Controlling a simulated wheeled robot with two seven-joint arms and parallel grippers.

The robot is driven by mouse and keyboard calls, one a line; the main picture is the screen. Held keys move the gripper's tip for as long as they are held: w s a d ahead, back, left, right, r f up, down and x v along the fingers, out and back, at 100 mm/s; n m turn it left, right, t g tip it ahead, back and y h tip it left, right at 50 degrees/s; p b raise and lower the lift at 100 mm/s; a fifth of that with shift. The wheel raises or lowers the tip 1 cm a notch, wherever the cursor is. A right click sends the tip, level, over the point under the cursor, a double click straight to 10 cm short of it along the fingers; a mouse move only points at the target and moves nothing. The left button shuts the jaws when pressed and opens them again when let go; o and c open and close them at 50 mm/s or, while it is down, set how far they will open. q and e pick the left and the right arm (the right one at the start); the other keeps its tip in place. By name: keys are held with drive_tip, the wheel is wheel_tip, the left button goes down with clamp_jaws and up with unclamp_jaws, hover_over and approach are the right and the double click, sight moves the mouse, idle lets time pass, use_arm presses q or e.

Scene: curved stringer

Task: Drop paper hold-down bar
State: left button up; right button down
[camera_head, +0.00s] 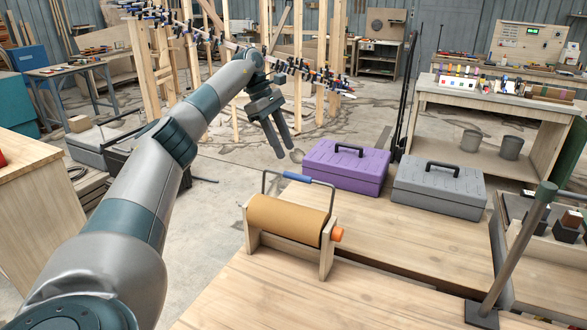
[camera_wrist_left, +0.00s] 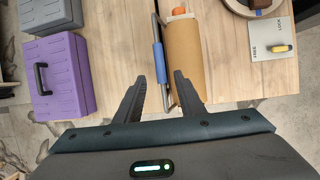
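The paper roll (camera_head: 285,220) is brown and sits in a wooden stand on the bench, with an orange knob at its right end. The hold-down bar is a thin metal frame with a blue sleeve (camera_head: 297,178); it stands raised above the roll. My left gripper (camera_head: 284,155) is open and empty, fingers pointing down, beyond the bar and above it. In the left wrist view, the blue sleeve (camera_wrist_left: 158,66) shows beyond and between the spread fingertips (camera_wrist_left: 160,76), beside the roll (camera_wrist_left: 184,62). Neither finger visibly touches it. My right gripper is out of view.
A purple toolbox (camera_head: 345,168) and a grey toolbox (camera_head: 438,187) stand behind the roll. A lever with a green grip (camera_head: 520,250) rises at the right. In the left wrist view, a FREE/LOCK plate (camera_wrist_left: 272,42) lies right of the roll. Bare bench lies in front.

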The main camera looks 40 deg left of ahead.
sight(294, 174)
use_arm(q)
drive_tip(key=p+x, duration=0.2)
drive_tip(key=x, duration=0.6)
drive_tip(key=shift+d+f, duration=0.15)
drive_tip(key=shift+f, duration=0.1)
clamp_jaws()
